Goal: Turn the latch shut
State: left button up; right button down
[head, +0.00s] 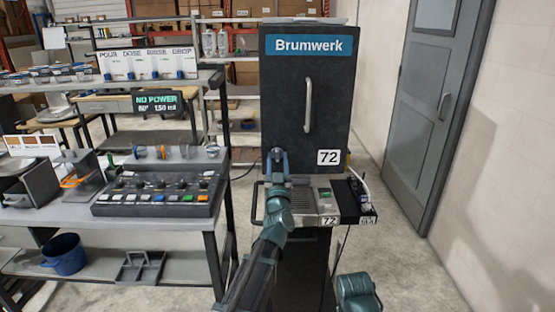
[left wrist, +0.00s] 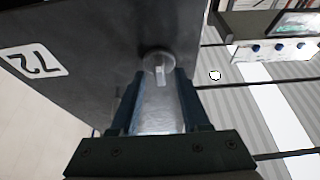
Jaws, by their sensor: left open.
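The latch (left wrist: 158,66) is a round grey metal knob with a small pale tab, set on the face of a dark machine. It shows in the left wrist view at the tips of my open left gripper (left wrist: 158,78), with one finger on each side. I cannot tell whether the fingers touch it. In the head view my left gripper (head: 277,160) is at the lower left of the dark Brumwerk door (head: 275,85) and hides the latch. The door looks closed, with an upright handle (head: 308,105) and a white 72 label (head: 328,157).
To the left, a workbench (head: 170,235) holds a button panel (head: 160,194) and a NO POWER display (head: 157,103). A grey room door (head: 425,100) is at the right. Floor between is clear.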

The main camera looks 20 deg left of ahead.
pick_arm(q)
jog(key=shift+c, duration=0.2)
grip_shut()
